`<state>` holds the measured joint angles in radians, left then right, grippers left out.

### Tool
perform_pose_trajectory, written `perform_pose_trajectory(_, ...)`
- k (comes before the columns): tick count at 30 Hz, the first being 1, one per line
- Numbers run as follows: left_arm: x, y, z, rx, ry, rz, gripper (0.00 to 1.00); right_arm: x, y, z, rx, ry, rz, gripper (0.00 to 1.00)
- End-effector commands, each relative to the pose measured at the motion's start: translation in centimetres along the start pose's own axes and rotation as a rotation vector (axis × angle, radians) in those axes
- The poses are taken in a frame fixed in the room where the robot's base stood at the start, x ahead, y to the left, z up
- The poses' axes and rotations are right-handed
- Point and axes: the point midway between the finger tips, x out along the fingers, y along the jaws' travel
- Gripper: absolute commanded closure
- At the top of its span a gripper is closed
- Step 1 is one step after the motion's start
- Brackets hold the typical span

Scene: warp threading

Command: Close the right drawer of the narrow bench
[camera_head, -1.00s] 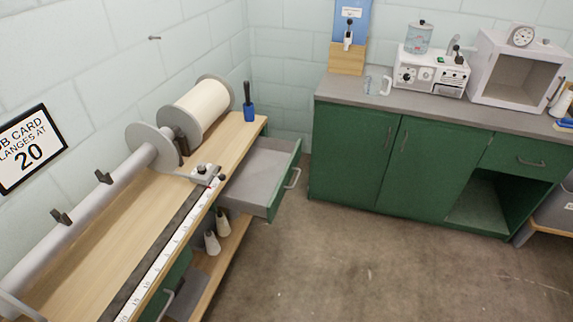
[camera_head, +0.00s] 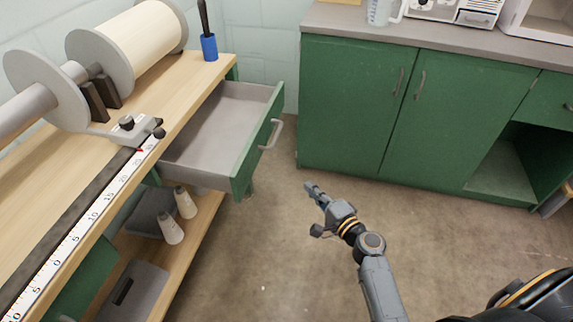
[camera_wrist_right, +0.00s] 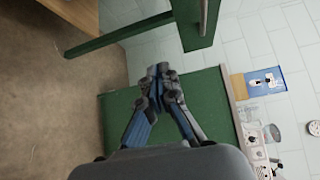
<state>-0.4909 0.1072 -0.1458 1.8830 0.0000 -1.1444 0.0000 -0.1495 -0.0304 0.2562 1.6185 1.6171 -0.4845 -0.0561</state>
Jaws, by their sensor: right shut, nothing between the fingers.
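The right drawer (camera_head: 215,140) of the narrow bench is pulled out, with an empty grey inside and a green front carrying a pale handle (camera_head: 271,134). In the right wrist view the drawer front (camera_wrist_right: 196,28) shows at the top. My right gripper (camera_head: 309,187) is shut and empty, in front of the drawer and to the right of its handle, apart from it. In the right wrist view the fingertips (camera_wrist_right: 160,70) are together, with clear space between them and the drawer front. My left gripper is not in view.
The narrow bench top (camera_head: 185,90) holds a large roll (camera_head: 140,40), a ruler (camera_head: 85,225) and a blue-based tool (camera_head: 208,46). White cones (camera_head: 178,215) stand on its lower shelf. A green cabinet (camera_head: 370,110) stands at the right. The floor between them is clear.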

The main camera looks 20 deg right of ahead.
Motion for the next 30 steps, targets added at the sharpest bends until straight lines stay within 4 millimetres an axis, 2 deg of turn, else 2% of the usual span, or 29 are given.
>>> perform_pose_trajectory(1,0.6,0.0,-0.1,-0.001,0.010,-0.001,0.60,0.1,-0.7,-0.7,0.030,0.009,-0.064,1.00)
perform_pose_trajectory(3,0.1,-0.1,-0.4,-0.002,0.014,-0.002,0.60,0.0,-2.7,-1.3,0.065,0.014,-0.132,1.00)
perform_pose_trajectory(6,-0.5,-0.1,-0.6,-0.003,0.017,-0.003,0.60,-0.2,-4.5,-1.8,0.094,0.016,-0.190,1.00)
perform_pose_trajectory(11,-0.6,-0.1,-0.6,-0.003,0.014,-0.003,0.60,0.7,-5.8,-2.0,0.106,0.016,-0.214,1.00)
perform_pose_trajectory(14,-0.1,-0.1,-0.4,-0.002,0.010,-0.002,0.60,2.2,-6.2,-2.0,0.105,0.016,-0.212,1.00)
perform_pose_trajectory(25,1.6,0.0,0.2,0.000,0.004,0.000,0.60,9.9,-7.6,-2.2,0.105,0.016,-0.210,1.00)
perform_pose_trajectory(30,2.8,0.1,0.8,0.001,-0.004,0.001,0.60,11.4,-8.0,-0.3,0.107,0.016,-0.208,1.00)
